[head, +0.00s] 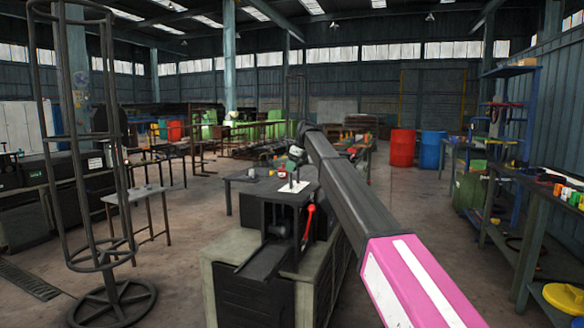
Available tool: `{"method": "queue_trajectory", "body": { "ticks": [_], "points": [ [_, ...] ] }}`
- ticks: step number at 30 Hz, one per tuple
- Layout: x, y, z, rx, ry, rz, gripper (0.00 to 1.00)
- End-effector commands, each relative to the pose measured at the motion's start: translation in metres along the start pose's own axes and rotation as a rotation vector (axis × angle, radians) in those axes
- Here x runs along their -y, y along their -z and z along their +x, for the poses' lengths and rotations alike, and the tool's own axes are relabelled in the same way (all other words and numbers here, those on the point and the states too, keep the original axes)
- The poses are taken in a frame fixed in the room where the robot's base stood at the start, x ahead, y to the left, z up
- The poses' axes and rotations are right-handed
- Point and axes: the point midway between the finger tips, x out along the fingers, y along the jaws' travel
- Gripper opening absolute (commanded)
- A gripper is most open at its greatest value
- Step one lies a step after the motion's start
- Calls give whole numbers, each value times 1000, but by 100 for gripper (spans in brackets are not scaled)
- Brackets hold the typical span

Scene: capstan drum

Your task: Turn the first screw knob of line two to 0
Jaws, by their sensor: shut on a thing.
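My arm reaches from the lower right to the middle of the head view and bends down at its far end. My gripper (294,171) is small and dark there, pointing down over a white plate (303,188) on top of a dark machine (283,219). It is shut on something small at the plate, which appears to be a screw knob. The fingers and the knob are too small to make out, and the knob's setting cannot be read. I cannot tell the lines of knobs apart.
The machine has a red lever (309,219) and stands on a pale cabinet (226,268). A tall wire-frame stand (112,300) is at left, beside a small table (137,195). A workbench (529,225) lines the right. Floor is clear between cabinet and workbench.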

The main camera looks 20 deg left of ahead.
Motion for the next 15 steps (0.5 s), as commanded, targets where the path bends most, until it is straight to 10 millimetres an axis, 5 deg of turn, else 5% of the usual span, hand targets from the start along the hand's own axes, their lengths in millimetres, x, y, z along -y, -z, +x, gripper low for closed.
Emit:
{"method": "queue_trajectory", "body": {
  "ticks": [15],
  "points": [
    [4,-1,1,-2,-191,-455,31]
  ]
}}
